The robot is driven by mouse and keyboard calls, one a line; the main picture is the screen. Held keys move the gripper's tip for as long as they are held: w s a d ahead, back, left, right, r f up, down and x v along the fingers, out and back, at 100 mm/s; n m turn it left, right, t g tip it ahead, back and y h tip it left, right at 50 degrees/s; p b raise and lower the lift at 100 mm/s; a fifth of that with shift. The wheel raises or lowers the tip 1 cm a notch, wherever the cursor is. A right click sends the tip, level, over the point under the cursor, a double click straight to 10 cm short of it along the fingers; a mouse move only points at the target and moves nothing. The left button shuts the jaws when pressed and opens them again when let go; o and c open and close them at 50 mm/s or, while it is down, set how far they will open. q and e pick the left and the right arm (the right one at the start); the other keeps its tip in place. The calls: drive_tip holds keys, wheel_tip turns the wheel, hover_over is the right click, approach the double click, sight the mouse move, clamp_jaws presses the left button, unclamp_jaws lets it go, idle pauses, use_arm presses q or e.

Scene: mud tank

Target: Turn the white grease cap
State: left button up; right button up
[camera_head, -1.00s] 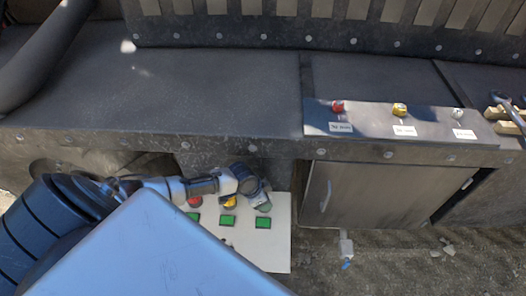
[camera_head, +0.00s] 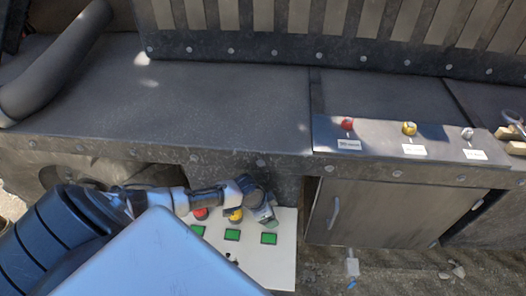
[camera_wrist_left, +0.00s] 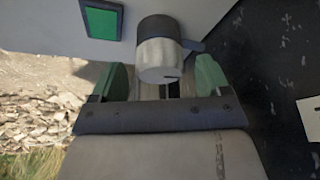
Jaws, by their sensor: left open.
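A white-grey knob (camera_wrist_left: 158,52) with a dark top part sits on a pale panel in the left wrist view. My left gripper (camera_wrist_left: 160,80) is open, its two green-padded fingers on either side of the knob; I cannot tell whether they touch it. In the head view my left gripper (camera_head: 266,212) is at the right end of the pale panel (camera_head: 280,268) and hides the knob there. Another white cap (camera_head: 467,132) stands on the upper ledge at right, behind a small label. My right gripper is not in view.
The pale panel also has a red knob (camera_head: 201,214), a yellow knob (camera_head: 236,216) and green squares (camera_head: 232,235). On the ledge stand a red cap (camera_head: 347,124) and a yellow cap (camera_head: 409,128). A cabinet door (camera_head: 375,212) is right of the panel.

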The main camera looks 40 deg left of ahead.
use_arm(q)
drive_tip(key=v, duration=1)
drive_tip(key=shift+b, duration=0.45)
drive_tip(key=shift+f, duration=0.1)
